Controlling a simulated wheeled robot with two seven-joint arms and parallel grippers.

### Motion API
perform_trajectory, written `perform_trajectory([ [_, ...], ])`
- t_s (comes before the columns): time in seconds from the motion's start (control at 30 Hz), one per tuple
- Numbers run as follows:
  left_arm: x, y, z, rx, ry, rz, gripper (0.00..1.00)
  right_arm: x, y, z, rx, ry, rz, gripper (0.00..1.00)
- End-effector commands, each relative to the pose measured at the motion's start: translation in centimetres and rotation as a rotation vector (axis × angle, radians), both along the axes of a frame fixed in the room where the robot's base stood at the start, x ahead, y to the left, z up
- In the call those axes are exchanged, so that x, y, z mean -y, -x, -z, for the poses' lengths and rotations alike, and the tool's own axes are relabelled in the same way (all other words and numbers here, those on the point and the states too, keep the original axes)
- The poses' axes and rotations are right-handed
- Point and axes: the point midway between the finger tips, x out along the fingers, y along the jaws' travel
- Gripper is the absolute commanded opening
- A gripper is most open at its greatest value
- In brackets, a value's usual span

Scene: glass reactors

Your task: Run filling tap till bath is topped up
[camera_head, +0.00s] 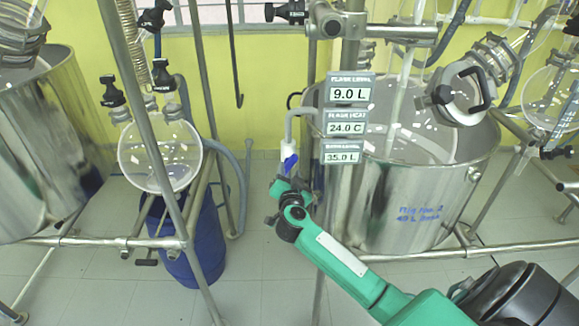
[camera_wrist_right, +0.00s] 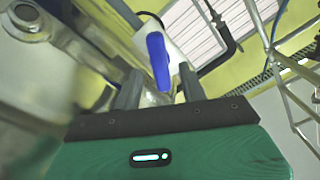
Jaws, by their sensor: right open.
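The bath is a large steel vessel (camera_head: 400,200) at the right of the head view, marked in blue as a 45 L bath. The filling tap (camera_head: 288,160) hangs at its left rim, a white body with a blue lever. My right gripper (camera_head: 283,188) is just below the tap with its jaws open. In the right wrist view the blue lever (camera_wrist_right: 158,60) stands between the two open fingers (camera_wrist_right: 158,90); I cannot tell whether they touch it. The lowest display (camera_head: 342,157) reads 35.0 L. My left gripper is not in view.
Displays above read 9.0 L (camera_head: 349,94) and 24.0 C (camera_head: 345,128). A steel frame post (camera_head: 308,90) rises close beside the tap. A round glass flask (camera_head: 160,155) and a blue drum (camera_head: 190,245) stand at left. Open tiled floor lies below the gripper.

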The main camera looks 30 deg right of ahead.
Motion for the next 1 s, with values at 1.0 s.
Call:
perform_trajectory([
  [1.0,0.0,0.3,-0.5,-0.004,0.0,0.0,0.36,1.5,-2.4,-0.1,0.007,-0.011,0.0,0.04],
])
